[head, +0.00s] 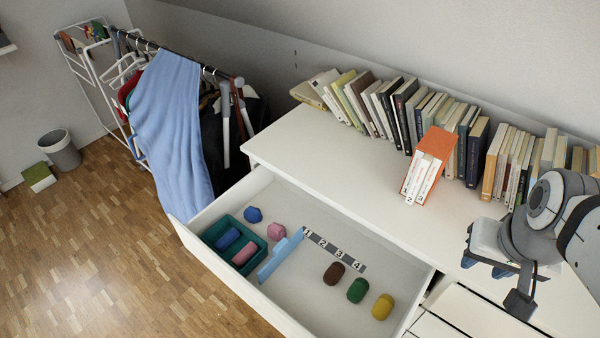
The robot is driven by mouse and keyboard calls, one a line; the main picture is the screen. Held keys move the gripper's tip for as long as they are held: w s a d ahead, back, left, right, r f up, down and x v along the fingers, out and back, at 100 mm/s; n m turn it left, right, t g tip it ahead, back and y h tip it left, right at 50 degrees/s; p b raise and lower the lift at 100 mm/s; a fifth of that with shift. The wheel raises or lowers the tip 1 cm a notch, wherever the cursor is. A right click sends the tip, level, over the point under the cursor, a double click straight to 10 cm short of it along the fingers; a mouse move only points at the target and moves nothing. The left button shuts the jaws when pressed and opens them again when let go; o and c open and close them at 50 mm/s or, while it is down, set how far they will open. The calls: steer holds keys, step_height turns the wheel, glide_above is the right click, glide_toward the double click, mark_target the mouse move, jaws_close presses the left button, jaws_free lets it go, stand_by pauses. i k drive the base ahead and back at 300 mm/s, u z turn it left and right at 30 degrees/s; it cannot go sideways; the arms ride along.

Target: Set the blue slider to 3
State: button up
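The blue slider (279,256) is a light blue upright divider standing across the open drawer (205,216). Its far end is beside the 1 on the number strip (331,249), left of the 2, 3 and 4. My gripper (485,266) is at the right, over the white dresser top, well apart from the slider. Its two blue fingertips are spread, with nothing seen between them. The underside of the gripper is partly hidden.
Left of the slider are a teal tray (210,237) with two capsules, a blue lump (253,215) and a pink lump (276,231). Right of it are brown (334,273), green (357,290) and yellow (382,307) capsules. An orange-cased book set (434,154) stands on the dresser (330,165).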

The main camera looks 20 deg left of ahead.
mark_target(285, 246)
steer(key=u, duration=2.95)
steer(key=k, duration=1)
steer(key=z, duration=1)
steer(key=i, duration=1)
steer(key=u, duration=0.15)
steer(key=k, duration=0.15)
steer(key=z, duration=0.1)
